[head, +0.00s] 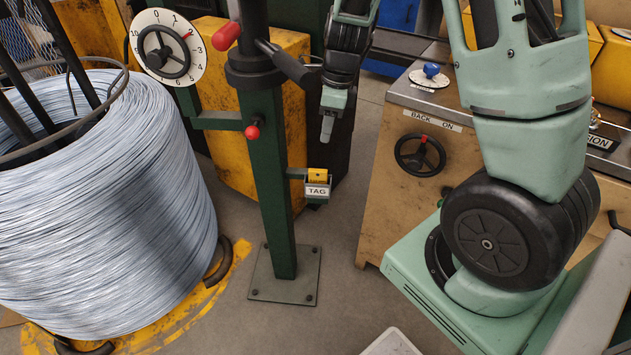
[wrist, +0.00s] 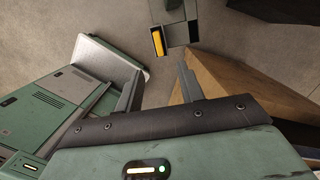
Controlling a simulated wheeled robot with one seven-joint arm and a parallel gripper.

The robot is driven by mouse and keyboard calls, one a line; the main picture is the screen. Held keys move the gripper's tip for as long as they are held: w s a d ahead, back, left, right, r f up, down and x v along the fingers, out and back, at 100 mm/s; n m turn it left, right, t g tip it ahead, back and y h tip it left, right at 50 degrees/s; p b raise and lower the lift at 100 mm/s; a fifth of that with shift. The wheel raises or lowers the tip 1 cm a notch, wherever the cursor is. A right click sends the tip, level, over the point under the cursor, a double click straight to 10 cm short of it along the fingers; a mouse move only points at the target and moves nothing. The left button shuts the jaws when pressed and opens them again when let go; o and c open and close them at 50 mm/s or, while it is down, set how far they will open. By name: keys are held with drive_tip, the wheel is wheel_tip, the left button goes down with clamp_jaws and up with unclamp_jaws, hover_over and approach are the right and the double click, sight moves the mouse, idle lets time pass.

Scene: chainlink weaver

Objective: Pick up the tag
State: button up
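The tag (head: 318,174) is a small yellow piece standing in a small holder (head: 317,190) labelled TAG. The holder is fixed on the right side of a green post. The tag also shows in the wrist view (wrist: 158,42), near the top, as a narrow yellow strip in the holder's slot. My gripper (head: 327,132) points down above the holder in the head view, apart from the tag. In the wrist view (wrist: 160,67) its two fingers are spread with nothing between them, and the tag lies beyond the fingertips. The tag's lower part is hidden in the holder.
The green post (head: 271,180) stands left of my gripper, with a red-knobbed lever and a dial handwheel (head: 166,52). A large wire coil (head: 110,180) fills the left. A wooden-sided cabinet (head: 385,180) with a black handwheel stands right. Floor shows between post and cabinet.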

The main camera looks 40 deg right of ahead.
drive_tip(key=b, duration=0.2)
hover_over(319, 170)
drive_tip(key=f, duration=0.8)
drive_tip(key=shift+d, duration=0.35)
drive_tip(key=shift+a+f+b, duration=0.15)
drive_tip(key=shift+f, duration=1.2)
drive_tip(key=shift+a+f+b, duration=0.15)
drive_tip(key=shift+f, duration=1.15)
clamp_jaws()
